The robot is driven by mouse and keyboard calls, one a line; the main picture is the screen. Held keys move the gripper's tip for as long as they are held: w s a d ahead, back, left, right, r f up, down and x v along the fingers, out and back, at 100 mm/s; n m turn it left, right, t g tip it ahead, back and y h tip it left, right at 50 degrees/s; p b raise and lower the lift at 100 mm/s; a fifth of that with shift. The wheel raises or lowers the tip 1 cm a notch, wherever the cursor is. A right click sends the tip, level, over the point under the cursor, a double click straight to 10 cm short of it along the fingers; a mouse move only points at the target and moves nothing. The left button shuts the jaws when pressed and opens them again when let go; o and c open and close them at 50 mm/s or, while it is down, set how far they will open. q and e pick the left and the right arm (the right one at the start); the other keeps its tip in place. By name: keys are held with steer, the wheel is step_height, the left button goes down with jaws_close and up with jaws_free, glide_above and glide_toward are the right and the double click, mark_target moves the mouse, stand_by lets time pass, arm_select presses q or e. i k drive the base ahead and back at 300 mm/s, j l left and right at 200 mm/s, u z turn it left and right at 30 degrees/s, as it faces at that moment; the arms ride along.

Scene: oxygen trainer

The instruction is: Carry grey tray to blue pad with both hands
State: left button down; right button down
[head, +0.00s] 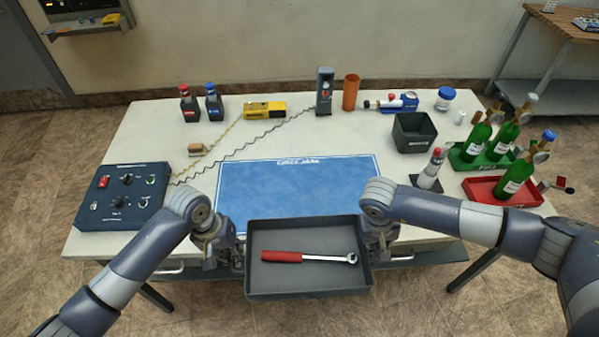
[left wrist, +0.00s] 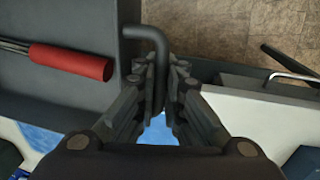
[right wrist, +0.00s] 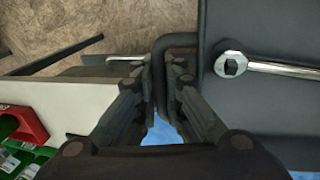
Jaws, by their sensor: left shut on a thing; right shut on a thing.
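The grey tray (head: 275,231) is at the table's front edge, partly out past it. A ratchet wrench with a red handle (head: 281,256) lies in it, also seen in the left wrist view (left wrist: 72,62). The blue pad (head: 290,185) lies flat on the table just behind the tray. My left gripper (head: 236,262) is shut on the tray's left handle, a dark bar in the left wrist view (left wrist: 158,65). My right gripper (head: 374,250) is shut on the tray's right handle, which shows in the right wrist view (right wrist: 160,70). The head view partly hides both fingertips.
A blue control box (head: 122,195) stands on the left of the table. On the right are a dark bin (head: 414,133), a red tray (head: 480,190) and a green tray (head: 463,160) with green bottles. The pad's surface is clear.

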mark_target(301, 191)
steer(key=i, duration=0.85)
